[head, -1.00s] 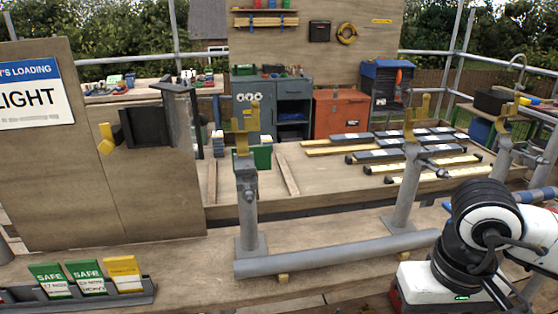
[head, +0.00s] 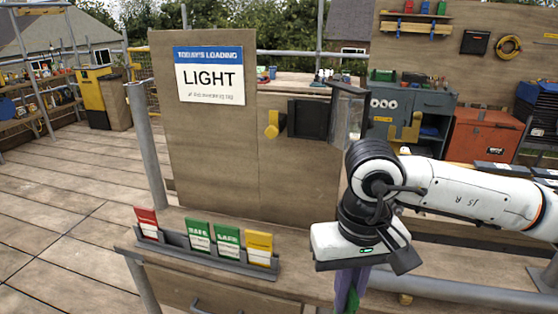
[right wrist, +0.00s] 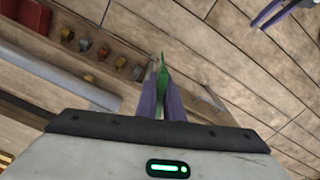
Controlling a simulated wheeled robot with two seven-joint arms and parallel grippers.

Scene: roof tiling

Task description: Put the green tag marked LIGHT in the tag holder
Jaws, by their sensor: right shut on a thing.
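My right gripper (head: 352,287) points down over the bench, right of the tag rack. Its purple fingers are shut on a green tag (right wrist: 163,75), seen nearly edge-on, so its marking cannot be read. The tag holder (head: 308,119) is a dark box on the wooden board, with a yellow knob (head: 273,125) at its left and a clear-paned flap (head: 349,112) standing out at its right. The gripper is below the holder and apart from it.
The tag rack (head: 205,254) on the bench holds a red tag (head: 147,222), two green SAFE tags (head: 199,236) and a yellow tag (head: 259,247). The board bears a LIGHT sign (head: 209,76).

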